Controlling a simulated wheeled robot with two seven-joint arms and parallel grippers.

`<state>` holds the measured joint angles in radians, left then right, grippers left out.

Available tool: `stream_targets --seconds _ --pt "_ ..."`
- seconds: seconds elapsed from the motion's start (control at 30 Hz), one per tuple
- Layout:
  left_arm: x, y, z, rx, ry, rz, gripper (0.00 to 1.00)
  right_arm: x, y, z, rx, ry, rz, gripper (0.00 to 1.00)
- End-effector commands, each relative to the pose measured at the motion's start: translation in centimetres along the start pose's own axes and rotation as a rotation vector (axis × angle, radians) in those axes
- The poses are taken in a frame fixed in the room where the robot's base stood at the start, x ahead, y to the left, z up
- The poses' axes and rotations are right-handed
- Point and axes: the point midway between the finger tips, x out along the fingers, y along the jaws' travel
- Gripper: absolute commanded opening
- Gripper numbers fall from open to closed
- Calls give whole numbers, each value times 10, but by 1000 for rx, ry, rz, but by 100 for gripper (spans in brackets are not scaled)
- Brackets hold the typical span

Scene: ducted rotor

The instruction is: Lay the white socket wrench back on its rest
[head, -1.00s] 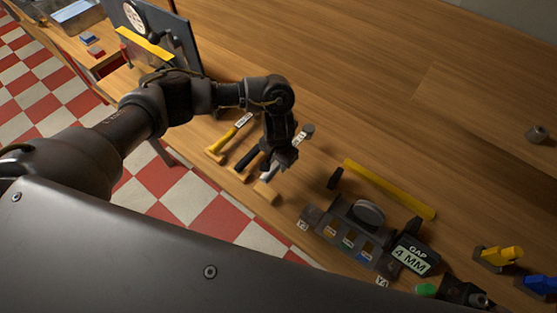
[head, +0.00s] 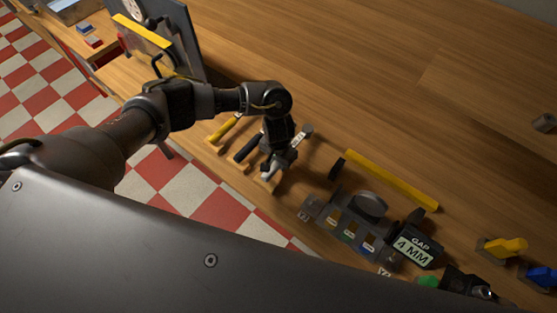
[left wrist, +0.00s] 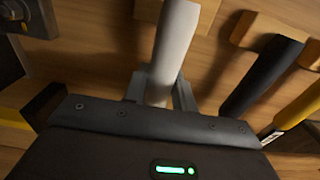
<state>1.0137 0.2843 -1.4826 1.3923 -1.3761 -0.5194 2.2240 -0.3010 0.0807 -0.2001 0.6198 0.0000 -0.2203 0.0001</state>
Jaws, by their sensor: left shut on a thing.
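My left gripper (head: 276,160) is shut on the white socket wrench (head: 268,174). In the left wrist view the wrench's pale handle (left wrist: 174,45) runs up from between the fingers (left wrist: 160,92). A wooden rest (head: 266,188) lies under the handle end near the table's front edge; its block (left wrist: 208,10) shows behind the handle in the left wrist view. I cannot tell whether the handle touches it. A grey round end (head: 307,129) sticks out beyond the gripper. My right gripper is not in view.
A black-handled tool (head: 248,147) and a yellow-handled tool (head: 226,128) lie on rests to the left. A dark fixture (head: 345,222), a yellow bar (head: 392,180) and a "GAP 4 MM" display (head: 414,247) stand to the right.

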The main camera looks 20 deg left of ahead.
Motion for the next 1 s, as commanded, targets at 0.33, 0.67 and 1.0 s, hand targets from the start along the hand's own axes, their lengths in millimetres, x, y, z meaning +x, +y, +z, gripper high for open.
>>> stream_targets --seconds 0.33,0.67,1.0 --pt "0 0 0 0 1 0 0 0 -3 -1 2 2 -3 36" --pt "6 1 0 -1 1 1 0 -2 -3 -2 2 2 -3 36" --pt "8 0 0 0 2 0 30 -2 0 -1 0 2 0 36"
